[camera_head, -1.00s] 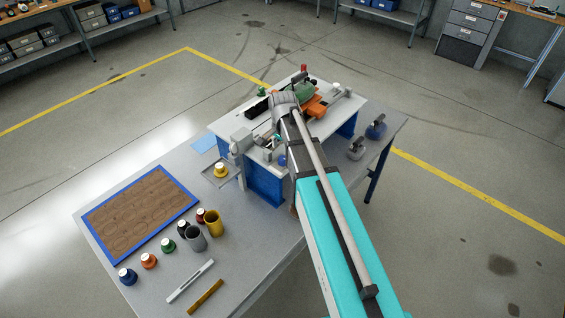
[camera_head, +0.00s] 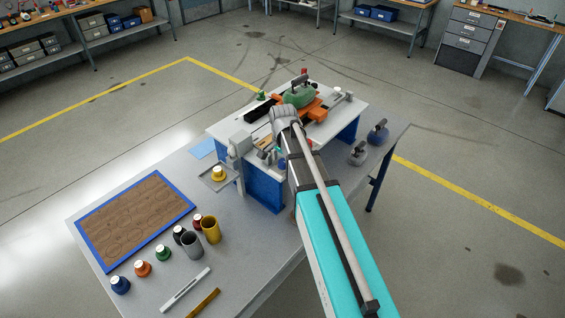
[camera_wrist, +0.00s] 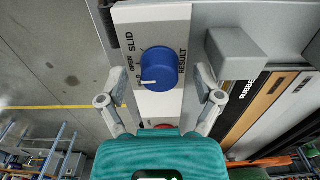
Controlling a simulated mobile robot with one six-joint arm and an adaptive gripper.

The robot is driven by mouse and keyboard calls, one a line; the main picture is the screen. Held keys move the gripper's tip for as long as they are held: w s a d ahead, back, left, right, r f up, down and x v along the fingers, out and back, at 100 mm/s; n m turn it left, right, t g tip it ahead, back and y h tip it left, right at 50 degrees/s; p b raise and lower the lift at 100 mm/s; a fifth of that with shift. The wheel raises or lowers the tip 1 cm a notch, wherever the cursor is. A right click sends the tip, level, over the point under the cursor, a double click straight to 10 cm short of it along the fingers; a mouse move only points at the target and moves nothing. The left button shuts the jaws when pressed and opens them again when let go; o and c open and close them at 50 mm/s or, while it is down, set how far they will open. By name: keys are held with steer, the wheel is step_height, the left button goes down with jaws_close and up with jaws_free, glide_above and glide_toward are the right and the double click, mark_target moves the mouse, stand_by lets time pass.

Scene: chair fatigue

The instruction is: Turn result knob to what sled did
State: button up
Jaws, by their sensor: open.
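The blue result knob (camera_wrist: 160,67) sits on a light panel (camera_wrist: 145,16) in the wrist view. Its white pointer line points left in the picture. The panel reads "RESULT" right of the knob and "SLID" at its upper left; smaller lettering at the left is hard to read. My gripper (camera_wrist: 158,82) is open, with one finger on each side of the knob; I cannot tell whether either touches it. In the head view, a green rounded block sits on an orange piece (camera_head: 316,110) on top of the white-topped rig (camera_head: 340,118). My arm hides part of the rig's front.
A red part (camera_wrist: 160,126) shows below the knob, partly behind my gripper. A grey block (camera_wrist: 236,52) juts out right of it. Two knobbed weights stand right of the rig.

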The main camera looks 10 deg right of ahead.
steer(key=c, duration=1.2)
steer(key=shift+o, duration=0.2)
steer(key=shift+n, duration=0.4)
steer(key=n, duration=0.4)
steer(key=shift+s+n, duration=0.1)
steer(key=shift+n, duration=2)
